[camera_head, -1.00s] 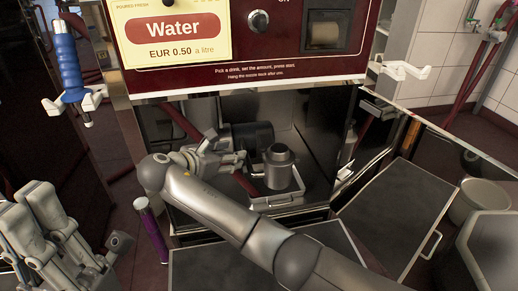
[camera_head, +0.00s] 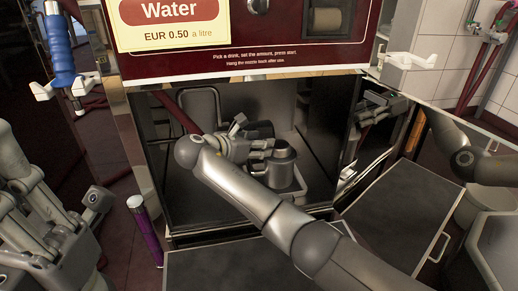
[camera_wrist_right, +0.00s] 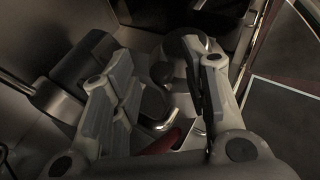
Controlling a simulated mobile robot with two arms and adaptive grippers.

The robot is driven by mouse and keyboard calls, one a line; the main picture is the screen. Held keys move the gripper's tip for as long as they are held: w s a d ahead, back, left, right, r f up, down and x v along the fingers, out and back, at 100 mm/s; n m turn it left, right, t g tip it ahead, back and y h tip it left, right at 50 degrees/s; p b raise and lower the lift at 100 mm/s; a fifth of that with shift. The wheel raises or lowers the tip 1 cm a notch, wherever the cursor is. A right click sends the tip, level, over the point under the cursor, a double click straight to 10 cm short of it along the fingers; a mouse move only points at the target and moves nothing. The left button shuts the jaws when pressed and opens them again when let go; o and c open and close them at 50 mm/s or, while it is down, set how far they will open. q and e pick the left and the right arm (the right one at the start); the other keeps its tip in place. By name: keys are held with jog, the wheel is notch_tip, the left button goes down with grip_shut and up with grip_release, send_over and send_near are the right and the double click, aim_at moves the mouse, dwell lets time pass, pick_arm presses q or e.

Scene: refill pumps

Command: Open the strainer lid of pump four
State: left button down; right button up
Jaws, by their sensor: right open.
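The grey strainer pot (camera_head: 283,174) stands upright in the open pump cabinet, beside the black motor (camera_head: 262,130). My right gripper (camera_head: 262,148) is open at the pot's upper left side, and its fingers partly cover the lid. In the right wrist view my right gripper (camera_wrist_right: 168,68) has its fingers spread, with the rounded grey strainer (camera_wrist_right: 185,50) and a curved dark part between and beyond them. I cannot tell whether the fingers touch the lid. My left gripper (camera_head: 70,225) is at the lower left, away from the pump; its jaws are unclear.
Cabinet walls and the shiny right door (camera_head: 372,130), which reflects my arm, stand close. A blue nozzle (camera_head: 60,48) hangs at left.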

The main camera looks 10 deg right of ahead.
jog(key=shift+w+d+f, duration=0.1)
jog(key=shift+w+d, duration=0.05)
jog(key=shift+d, duration=0.05)
jog(key=shift+c, duration=0.4)
